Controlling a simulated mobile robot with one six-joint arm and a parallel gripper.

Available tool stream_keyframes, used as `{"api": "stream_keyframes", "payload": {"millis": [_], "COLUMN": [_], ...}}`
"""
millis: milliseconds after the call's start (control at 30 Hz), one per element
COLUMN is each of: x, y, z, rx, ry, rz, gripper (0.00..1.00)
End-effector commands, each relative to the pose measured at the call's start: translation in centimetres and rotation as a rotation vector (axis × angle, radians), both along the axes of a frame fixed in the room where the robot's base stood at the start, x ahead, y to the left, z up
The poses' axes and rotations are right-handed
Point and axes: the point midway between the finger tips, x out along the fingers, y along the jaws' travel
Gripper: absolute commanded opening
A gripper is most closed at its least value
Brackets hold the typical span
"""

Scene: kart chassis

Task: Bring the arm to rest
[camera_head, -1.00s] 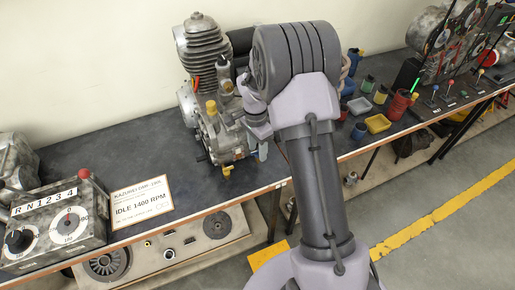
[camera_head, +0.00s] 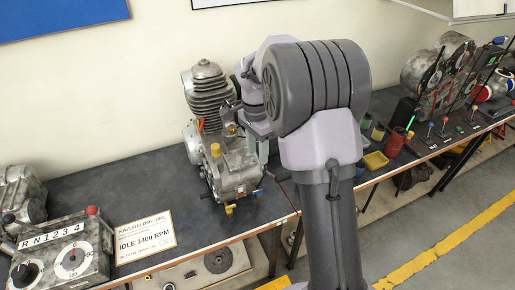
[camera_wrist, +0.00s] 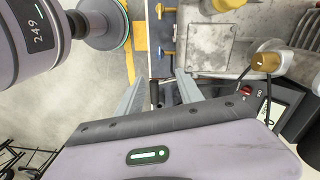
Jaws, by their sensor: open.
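My arm rises in front of the bench in the head view, its large grey joint beside the finned engine (camera_head: 208,95). My gripper (camera_wrist: 158,88) is open in the wrist view, its two fingers apart with nothing held between them. In the head view only a bit of my gripper (camera_head: 263,150) shows, just right of the engine; the rest is hidden by my arm. The engine's metal casing (camera_wrist: 210,48) shows beyond and to the right of the fingers in the wrist view. I cannot tell the exact gap between fingers and engine.
A control box with dials (camera_head: 62,250) and an idle-speed sign (camera_head: 145,236) are at left on the dark bench (camera_head: 100,180). A yellow tray (camera_head: 375,161), small pots and a lever panel (camera_head: 450,128) are at right. A yellow stripe (camera_head: 440,246) crosses the floor.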

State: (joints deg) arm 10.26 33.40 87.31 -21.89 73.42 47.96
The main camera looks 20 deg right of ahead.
Motion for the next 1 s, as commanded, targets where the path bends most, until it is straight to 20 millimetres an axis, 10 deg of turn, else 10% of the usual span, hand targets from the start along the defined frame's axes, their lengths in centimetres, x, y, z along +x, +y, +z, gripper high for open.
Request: {"api": "stream_keyframes", "payload": {"millis": [433, 667, 800, 1000], "x": [-1.2, -13.4, -21.2, -25.9], "y": [1.3, 8.6, 11.7, 13.2], "z": [1.8, 7.8, 6.7, 4.4], "rx": [0.011, 0.025, -0.01, -0.054], "ry": [-0.046, -0.33, -0.491, -0.599], "rz": [0.066, 0.528, 0.783, 0.955], "gripper": [0.44, 0.44, 0.44, 0.44]}}
